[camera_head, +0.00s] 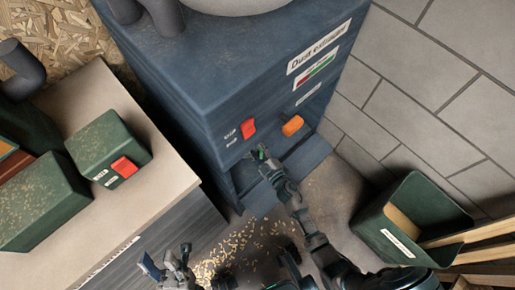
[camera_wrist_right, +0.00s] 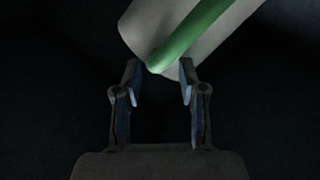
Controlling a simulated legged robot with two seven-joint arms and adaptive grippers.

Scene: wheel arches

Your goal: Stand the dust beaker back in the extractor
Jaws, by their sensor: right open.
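The blue dust extractor (camera_head: 225,75) stands at the top middle in the head view, with a dark opening low in its front. My right arm reaches into this opening, and the right gripper (camera_head: 264,160) is at its mouth. In the right wrist view, the dust beaker (camera_wrist_right: 145,28) looks like a pale grey body with a green strip, slanted in the picture. The open right fingers (camera_wrist_right: 160,82) are just short of its near end, with nothing clearly held. My left gripper (camera_head: 167,262) is open and empty at the bottom of the head view.
A red switch (camera_head: 248,129) and an orange knob (camera_head: 292,125) sit above the opening. A bench (camera_head: 150,190) with a green box (camera_head: 105,145) stands left. A green bin (camera_head: 415,210) with wood strips stands right. Shavings (camera_head: 240,245) lie on the floor.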

